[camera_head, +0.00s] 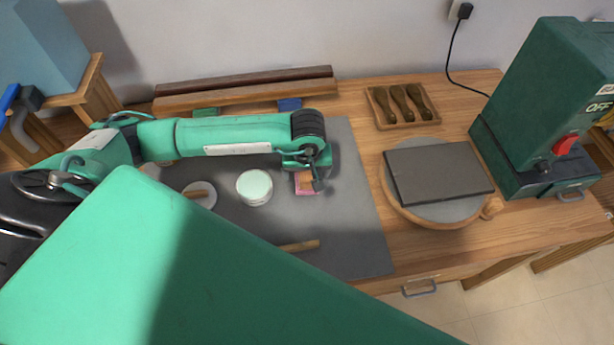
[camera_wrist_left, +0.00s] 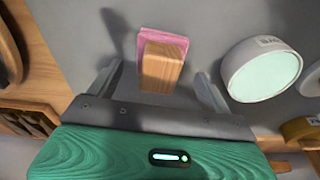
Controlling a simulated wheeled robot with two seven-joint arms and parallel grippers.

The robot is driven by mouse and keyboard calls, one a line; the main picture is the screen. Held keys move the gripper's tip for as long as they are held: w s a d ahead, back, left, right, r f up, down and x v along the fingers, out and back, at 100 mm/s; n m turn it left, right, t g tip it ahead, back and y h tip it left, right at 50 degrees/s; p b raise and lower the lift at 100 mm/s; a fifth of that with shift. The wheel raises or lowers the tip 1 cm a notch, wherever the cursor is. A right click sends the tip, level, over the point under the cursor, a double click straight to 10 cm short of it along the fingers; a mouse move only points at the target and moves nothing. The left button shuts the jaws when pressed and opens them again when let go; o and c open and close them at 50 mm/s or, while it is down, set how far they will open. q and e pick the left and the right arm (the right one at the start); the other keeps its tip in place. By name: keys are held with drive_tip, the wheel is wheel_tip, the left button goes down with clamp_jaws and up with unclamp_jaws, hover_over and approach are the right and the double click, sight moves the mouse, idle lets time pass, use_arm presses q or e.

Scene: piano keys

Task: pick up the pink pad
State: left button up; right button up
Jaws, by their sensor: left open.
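The pink pad (camera_head: 307,190) lies on the grey mat (camera_head: 350,235), partly covered by my left gripper (camera_head: 314,182) in the head view. In the left wrist view the pad (camera_wrist_left: 167,38) shows with a wooden block (camera_wrist_left: 162,68) on it, like a handle. My left gripper (camera_wrist_left: 158,85) is open, with one finger on each side of the wooden block and a gap to each. Whether the fingers reach the mat cannot be told. My right gripper is not in view.
A round white tin with a pale green top (camera_head: 254,187) stands just left of the pad. A wooden stick (camera_head: 300,246) lies nearer. To the right are a dark slab (camera_head: 438,172) on a round board, a tool tray (camera_head: 402,105) and a green machine (camera_head: 545,110).

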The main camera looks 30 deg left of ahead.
sight(307, 173)
use_arm(q)
wheel_tip(307, 173, down, 2)
drive_tip(key=shift+f, duration=0.1)
drive_tip(key=shift+w+f, duration=0.1)
drive_tip(key=shift+f, duration=0.2)
drive_tip(key=shift+c, duration=0.9)
drive_tip(key=c, duration=0.9)
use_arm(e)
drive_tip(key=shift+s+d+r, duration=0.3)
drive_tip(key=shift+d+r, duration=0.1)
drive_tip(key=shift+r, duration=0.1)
use_arm(q)
drive_tip(key=shift+r, duration=0.1)
wheel_tip(307, 173, up, 20)
drive_tip(key=b, duration=0.3)
drive_tip(key=shift+b, duration=0.3)
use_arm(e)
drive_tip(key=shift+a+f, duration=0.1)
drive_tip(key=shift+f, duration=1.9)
